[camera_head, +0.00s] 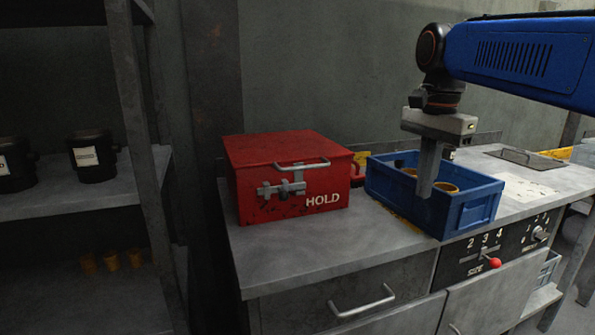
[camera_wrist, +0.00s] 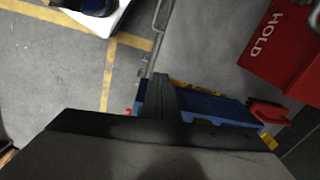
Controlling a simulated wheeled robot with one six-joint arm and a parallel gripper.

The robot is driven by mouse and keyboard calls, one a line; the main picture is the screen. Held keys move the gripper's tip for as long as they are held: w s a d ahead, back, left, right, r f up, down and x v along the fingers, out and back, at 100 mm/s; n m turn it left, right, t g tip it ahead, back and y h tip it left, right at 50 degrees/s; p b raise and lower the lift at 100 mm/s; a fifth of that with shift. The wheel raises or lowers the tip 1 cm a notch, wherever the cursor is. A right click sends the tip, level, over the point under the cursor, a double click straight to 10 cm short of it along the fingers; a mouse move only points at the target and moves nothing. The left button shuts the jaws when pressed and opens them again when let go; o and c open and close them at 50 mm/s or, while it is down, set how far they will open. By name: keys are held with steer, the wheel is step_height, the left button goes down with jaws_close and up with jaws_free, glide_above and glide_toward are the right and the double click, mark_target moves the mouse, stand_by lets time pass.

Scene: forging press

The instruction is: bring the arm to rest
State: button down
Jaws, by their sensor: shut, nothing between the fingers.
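My arm reaches in from the right in the head view, with its blue link above the bench. My gripper (camera_head: 425,192) points down over the blue bin (camera_head: 471,213), with its fingers closed together and nothing seen between them. In the wrist view my gripper (camera_wrist: 162,82) shows as a dark shut pair of fingers in front of the blue bin (camera_wrist: 205,106).
A red box marked HOLD (camera_head: 290,180) stands left of the bin on the grey bench (camera_head: 290,262). Brownish cylinders (camera_head: 445,187) sit in the bin. A panel with a red knob (camera_head: 494,262) is on the bench front. A shelf (camera_head: 80,197) with black pots stands at left.

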steer(key=s+d+f+n+t, duration=0.1)
steer(key=s+f+n+t, duration=0.1)
steer(key=s+f+n, duration=0.4)
steer(key=s+d+f+n+t, duration=0.2)
steer(key=s+f+n, duration=0.4)
steer(key=s+f, duration=0.6)
step_height(320, 180, down, 7)
steer(key=shift+r, duration=0.1)
